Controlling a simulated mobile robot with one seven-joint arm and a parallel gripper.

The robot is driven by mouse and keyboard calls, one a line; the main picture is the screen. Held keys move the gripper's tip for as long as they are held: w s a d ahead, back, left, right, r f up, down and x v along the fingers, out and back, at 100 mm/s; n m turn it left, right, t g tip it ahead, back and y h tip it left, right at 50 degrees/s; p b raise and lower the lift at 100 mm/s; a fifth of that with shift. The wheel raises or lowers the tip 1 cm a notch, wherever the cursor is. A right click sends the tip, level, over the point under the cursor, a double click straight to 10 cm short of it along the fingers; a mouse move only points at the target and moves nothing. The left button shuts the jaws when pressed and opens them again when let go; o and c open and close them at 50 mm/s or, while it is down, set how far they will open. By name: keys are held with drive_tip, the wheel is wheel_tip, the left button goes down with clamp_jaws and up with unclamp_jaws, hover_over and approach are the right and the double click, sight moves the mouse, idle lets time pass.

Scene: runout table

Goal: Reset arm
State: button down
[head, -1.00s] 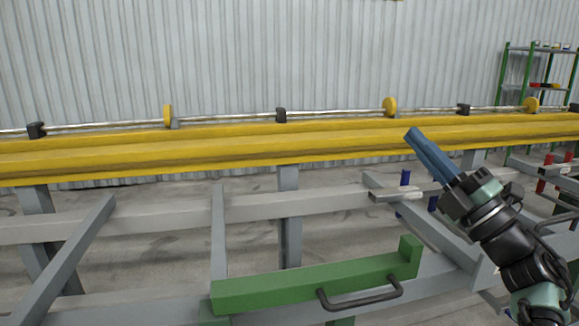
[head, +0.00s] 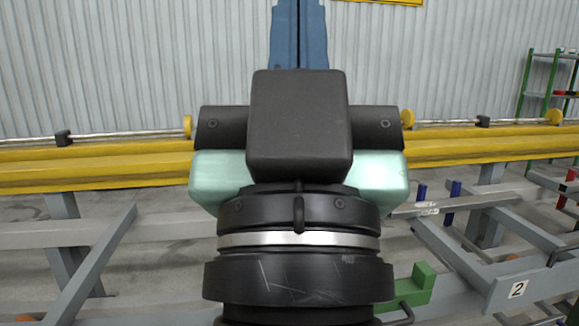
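My gripper (head: 299,30) fills the middle of the head view, seen from behind and pointing up and away from me. Its two blue fingers lie side by side with only a thin dark line between them, and nothing shows held in them. The fingertips run out of the top of the picture. My black and mint-green wrist hides the centre of the runout table.
The yellow beam (head: 90,175) of the runout table crosses behind my arm. A thin metal rod with yellow discs (head: 553,116) runs along it. A green block (head: 418,283) sits low right. A green shelf (head: 545,85) stands at the far right by the corrugated wall.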

wheel_tip(320, 180, up, 38)
drive_tip(key=p, duration=3.7)
drive_tip(key=shift+s+a+p, duration=0.3)
drive_tip(key=shift+s+p, duration=0.05)
drive_tip(key=shift+p, duration=0.05)
drive_tip(key=shift+f, duration=0.15)
